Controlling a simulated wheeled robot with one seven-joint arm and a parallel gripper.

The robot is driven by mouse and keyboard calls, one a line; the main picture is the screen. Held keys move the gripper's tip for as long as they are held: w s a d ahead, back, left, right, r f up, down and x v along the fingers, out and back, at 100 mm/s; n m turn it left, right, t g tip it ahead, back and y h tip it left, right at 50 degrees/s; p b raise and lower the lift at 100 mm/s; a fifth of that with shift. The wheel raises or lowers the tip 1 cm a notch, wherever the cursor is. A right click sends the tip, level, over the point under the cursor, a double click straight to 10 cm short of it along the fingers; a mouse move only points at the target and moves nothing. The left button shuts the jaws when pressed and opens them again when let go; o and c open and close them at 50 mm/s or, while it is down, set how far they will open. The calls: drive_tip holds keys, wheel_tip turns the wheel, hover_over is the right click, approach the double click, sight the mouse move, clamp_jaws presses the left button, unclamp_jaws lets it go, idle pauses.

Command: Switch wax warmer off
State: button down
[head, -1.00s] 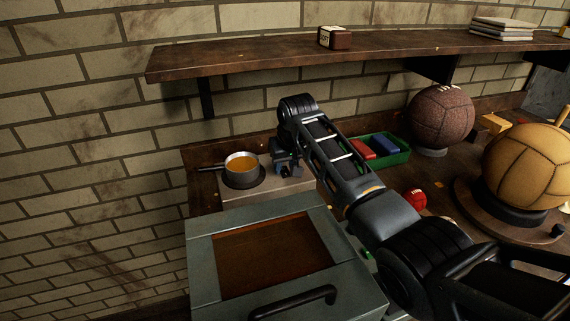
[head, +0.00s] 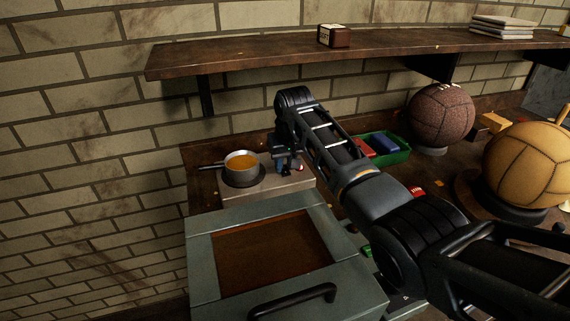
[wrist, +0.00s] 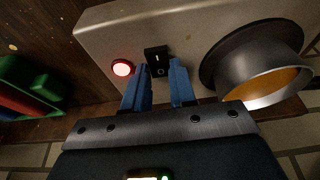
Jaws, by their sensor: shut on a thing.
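The wax warmer (head: 272,190) is a pale box on the bench at the left, with a pot of amber wax (head: 241,162) on its round burner. In the wrist view the warmer's top (wrist: 205,18) carries a small black rocker switch (wrist: 157,55) and a glowing red lamp (wrist: 122,68) beside it. My gripper (head: 287,160) is at the warmer, right of the pot. In the wrist view its blue fingers (wrist: 158,80) stand on both sides of the switch, shut on it. The exact finger contact is hard to see.
A grey-green box with a brown top panel (head: 270,250) and black handle stands in front of the warmer. A green tray (head: 395,158) with red and blue blocks lies right of my arm. Leather balls (head: 440,115) stand farther right. A wooden shelf (head: 240,58) hangs above.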

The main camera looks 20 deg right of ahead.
drive_tip(key=shift+w+f+g+b, duration=0.1)
drive_tip(key=shift+w+g+b, duration=0.15)
drive_tip(key=shift+g+b, duration=0.75)
drive_tip(key=shift+b, duration=0.15)
drive_tip(key=c, duration=1.2)
unclamp_jaws()
drive_tip(key=shift+r+p, duration=0.2)
drive_tip(key=shift+p, duration=0.45)
